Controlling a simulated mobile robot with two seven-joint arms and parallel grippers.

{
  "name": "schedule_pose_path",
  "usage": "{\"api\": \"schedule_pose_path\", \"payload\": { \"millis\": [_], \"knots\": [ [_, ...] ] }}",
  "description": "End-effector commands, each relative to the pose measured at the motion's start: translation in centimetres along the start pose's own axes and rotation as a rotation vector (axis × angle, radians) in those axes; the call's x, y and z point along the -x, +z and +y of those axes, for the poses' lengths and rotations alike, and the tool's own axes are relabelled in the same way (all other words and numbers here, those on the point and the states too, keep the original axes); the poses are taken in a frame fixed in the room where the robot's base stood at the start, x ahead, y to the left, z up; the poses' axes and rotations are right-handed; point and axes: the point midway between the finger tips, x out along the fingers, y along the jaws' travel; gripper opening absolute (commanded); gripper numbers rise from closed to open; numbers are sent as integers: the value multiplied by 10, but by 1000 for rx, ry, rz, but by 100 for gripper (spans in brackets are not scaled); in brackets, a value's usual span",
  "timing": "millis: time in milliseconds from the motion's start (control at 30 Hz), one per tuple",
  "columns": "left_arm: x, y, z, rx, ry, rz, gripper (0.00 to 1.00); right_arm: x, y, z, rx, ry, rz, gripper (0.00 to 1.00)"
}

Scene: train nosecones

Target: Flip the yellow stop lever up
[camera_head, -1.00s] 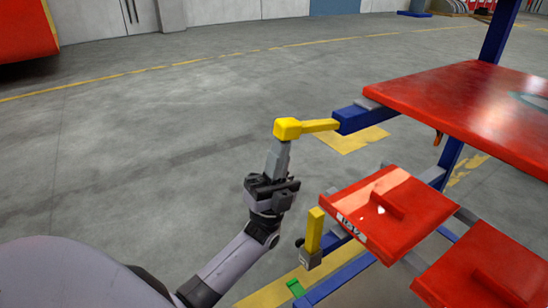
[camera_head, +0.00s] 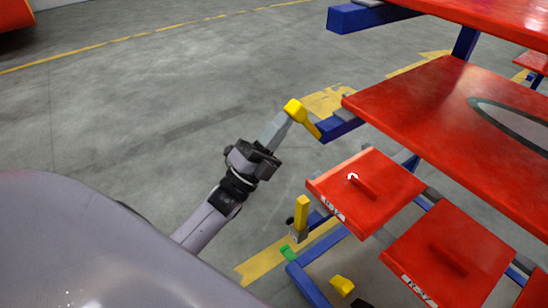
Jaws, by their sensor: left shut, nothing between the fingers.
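The yellow stop lever (camera_head: 303,115) is hinged at the end of a blue rack bar (camera_head: 340,127). It is tilted, with its thicker end up and to the left of the hinge. My left gripper (camera_head: 284,119) is shut and empty. Its grey fingers reach up from the lower left, and their tips meet or overlap the thick end of the lever; I cannot tell whether they press on it. A second yellow lever (camera_head: 302,213) stands upright on the lower level. My right gripper is not in view.
A large red panel (camera_head: 420,115) lies on the rack right of the lever. Smaller red panels with handles sit below it, one at left (camera_head: 340,195) and one at right (camera_head: 480,245). Another blue bar (camera_head: 350,18) juts out above. The floor left of the rack is clear.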

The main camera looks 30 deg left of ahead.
Motion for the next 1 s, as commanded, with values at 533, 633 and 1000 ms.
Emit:
{"api": "schedule_pose_path", "payload": {
  "millis": [533, 633, 1000],
  "knots": [
    [-58, 0, 1, -1, -5, 1, 0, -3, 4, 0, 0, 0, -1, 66],
    [-65, 0, 3, -1, -6, 1, 0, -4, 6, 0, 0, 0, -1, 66],
    [-78, 0, 7, 0, -4, 1, 0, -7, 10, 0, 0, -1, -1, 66]
  ]
}}
